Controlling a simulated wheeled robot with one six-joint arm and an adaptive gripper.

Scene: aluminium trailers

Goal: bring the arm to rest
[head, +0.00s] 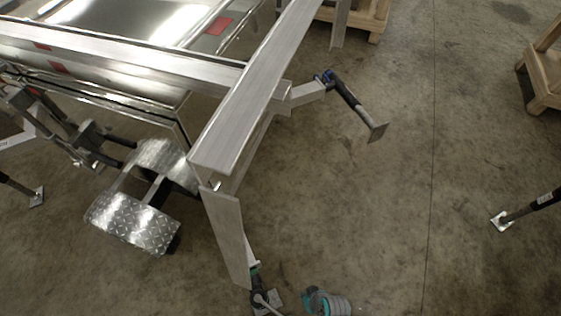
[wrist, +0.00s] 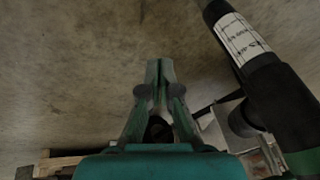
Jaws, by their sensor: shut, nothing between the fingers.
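In the wrist view my gripper (wrist: 159,72) is green and grey, with its two fingers together at the tips and nothing between them. Bare concrete floor shows behind the fingertips. A dark jack leg (wrist: 282,98) with a white printed label stands close on the right of the gripper, apart from the fingers. In the head view a teal and grey part of my arm shows at the bottom edge, right of a jack foot. The fingers cannot be made out there.
An aluminium trailer frame (head: 250,85) fills the upper left, with a tread-plate fender (head: 130,222) below it. Jack legs (head: 350,100) reach the floor. Wooden pallets (head: 545,80) stand at the upper right and top. The concrete floor (head: 400,220) at centre right is clear.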

